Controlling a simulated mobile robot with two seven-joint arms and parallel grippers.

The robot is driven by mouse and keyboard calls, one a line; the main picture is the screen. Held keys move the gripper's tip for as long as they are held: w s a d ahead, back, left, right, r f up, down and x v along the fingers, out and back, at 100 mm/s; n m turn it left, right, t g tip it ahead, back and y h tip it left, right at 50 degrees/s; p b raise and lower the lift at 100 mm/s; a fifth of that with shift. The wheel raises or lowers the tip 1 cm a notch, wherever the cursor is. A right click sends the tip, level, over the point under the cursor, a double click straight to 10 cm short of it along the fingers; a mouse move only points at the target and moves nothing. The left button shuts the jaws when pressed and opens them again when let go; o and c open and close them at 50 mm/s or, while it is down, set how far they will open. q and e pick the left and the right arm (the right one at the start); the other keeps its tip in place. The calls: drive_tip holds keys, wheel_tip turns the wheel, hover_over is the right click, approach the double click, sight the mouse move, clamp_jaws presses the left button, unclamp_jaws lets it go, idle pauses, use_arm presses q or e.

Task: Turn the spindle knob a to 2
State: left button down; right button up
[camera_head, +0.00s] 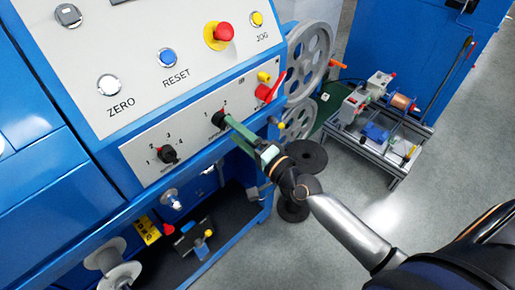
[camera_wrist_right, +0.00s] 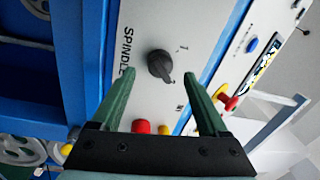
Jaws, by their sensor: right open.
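The spindle knob (camera_wrist_right: 160,66) is black and sits on a light panel beside the word SPINDLE in the right wrist view. Its pointer is turned to the lower right in that view. A mark 1 is above right of it and another mark is below right. My right gripper (camera_wrist_right: 158,76) has green fingers, open, one on each side of the knob in the picture; I cannot tell whether they touch it. My left gripper is not in view.
Another black knob (camera_head: 167,153) with several numbered marks is to the left on the same panel. A red switch handle (camera_head: 268,91) is close on the right. A red emergency button (camera_head: 220,33) and a blue RESET button (camera_head: 167,57) are above.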

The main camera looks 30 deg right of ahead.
drive_tip(key=b+v, duration=0.1)
drive_tip(key=v, duration=0.8)
drive_tip(key=shift+b, duration=0.3)
drive_tip(key=shift+s, duration=0.15)
drive_tip(key=s+a+f+n+g+h+p, duration=0.1)
drive_tip(key=s+f+n+g, duration=0.3)
drive_tip(key=f, duration=0.6)
drive_tip(key=s+a+f+n+g+h+p, duration=0.2)
drive_tip(key=s+f+n+g+h+p, duration=0.1)
drive_tip(key=s+f+n, duration=0.6)
drive_tip(key=shift+s+f+n+g+p, duration=0.35)
drive_tip(key=shift+f+n+g+p, duration=0.15)
drive_tip(key=shift+f+g+p, duration=0.2)
drive_tip(key=shift+a, duration=0.15)
